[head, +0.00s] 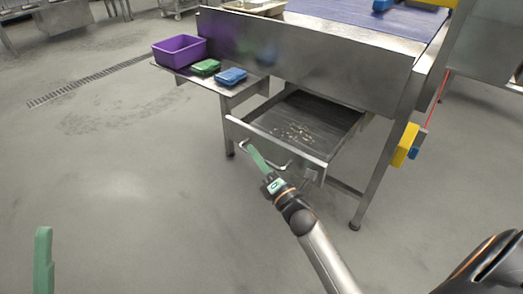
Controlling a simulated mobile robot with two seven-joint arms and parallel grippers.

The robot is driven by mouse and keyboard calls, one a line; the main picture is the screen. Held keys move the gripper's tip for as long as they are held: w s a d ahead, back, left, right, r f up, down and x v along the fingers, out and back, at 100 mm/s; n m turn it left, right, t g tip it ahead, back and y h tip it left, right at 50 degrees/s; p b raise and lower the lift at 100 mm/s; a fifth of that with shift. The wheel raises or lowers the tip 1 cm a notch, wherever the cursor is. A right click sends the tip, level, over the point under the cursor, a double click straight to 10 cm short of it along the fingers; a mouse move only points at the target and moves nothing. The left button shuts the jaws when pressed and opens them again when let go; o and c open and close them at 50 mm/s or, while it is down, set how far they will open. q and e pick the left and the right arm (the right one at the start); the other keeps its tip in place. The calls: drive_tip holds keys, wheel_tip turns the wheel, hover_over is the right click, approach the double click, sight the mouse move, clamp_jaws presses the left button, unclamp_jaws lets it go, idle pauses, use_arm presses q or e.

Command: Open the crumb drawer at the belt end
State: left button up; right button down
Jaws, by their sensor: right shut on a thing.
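The crumb drawer (345,122) is a shallow metal tray under the belt end. It stands pulled out toward me, with pale crumbs (292,134) lying on its dark floor. A bar handle (286,166) runs along its front panel. My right gripper (257,158) is at this handle with its green fingers shut on it; the fingers hide part of the bar. My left gripper (43,262) shows only as a green finger at the lower left edge, well away from the drawer, and its opening cannot be judged.
A side shelf (222,84) left of the drawer carries a purple bin (180,51), a green sponge (205,67) and a blue sponge (231,76). A yellow item (405,145) hangs at the right table leg. The floor in front is clear.

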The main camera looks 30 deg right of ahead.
use_arm(q)
drive_tip(key=shift+s+a, duration=0.1)
drive_tip(key=shift+a, duration=0.15)
use_arm(e)
drive_tip(key=shift+s+a, duration=0.25)
drive_tip(key=shift+a, duration=0.3)
drive_tip(key=shift+s+a, duration=0.2)
drive_tip(key=shift+a, duration=0.3)
drive_tip(key=c, duration=0.9)
unclamp_jaws()
